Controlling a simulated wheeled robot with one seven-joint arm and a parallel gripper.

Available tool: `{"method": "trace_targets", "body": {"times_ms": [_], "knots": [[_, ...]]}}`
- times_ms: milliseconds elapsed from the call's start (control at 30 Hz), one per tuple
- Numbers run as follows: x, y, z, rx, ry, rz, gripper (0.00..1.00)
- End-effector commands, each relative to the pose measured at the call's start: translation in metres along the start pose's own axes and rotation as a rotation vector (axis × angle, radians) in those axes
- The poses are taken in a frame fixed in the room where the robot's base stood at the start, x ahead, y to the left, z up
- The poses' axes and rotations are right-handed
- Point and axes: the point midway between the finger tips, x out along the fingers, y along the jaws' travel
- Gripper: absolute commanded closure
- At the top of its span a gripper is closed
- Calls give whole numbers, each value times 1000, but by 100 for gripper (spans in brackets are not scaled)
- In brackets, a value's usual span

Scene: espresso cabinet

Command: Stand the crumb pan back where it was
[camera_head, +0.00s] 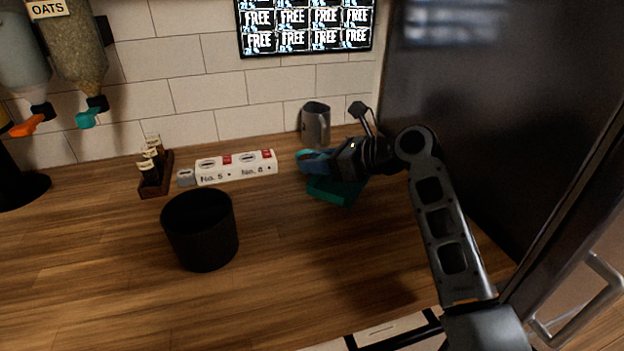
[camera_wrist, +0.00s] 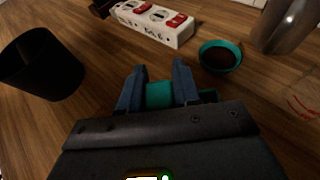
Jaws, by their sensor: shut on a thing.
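A teal piece, which looks like the crumb pan (camera_head: 338,192), is at my gripper near the back right of the counter. In the head view its flat part shows below my gripper (camera_head: 318,165). In the wrist view a teal part of it (camera_wrist: 158,95) is between the two blue-grey fingers, and a sliver shows right of them. My gripper is shut on it. The wrist housing hides most of the pan, and I cannot tell whether it touches the counter.
A round teal bowl (camera_wrist: 220,56) with dark contents stands just beyond my fingers. A metal jug (camera_head: 316,124) stands behind. A white block with red switches (camera_head: 236,167) and a black bin (camera_head: 201,232) are left. A dark cabinet (camera_head: 470,110) borders the right. The front counter is clear.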

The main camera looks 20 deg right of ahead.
Motion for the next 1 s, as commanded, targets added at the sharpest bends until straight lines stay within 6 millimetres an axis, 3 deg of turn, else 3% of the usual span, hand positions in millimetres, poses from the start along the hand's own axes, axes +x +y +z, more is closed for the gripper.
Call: {"method": "trace_targets", "body": {"times_ms": [233,500,900,933,1000], "knots": [[15,4,-5,0,0,-1,100],[28,3,-37,1,0,-2,100],[30,4,-42,0,0,-1,100],[30,3,-42,0,0,-1,65],[30,3,-42,0,0,-1,59]]}}
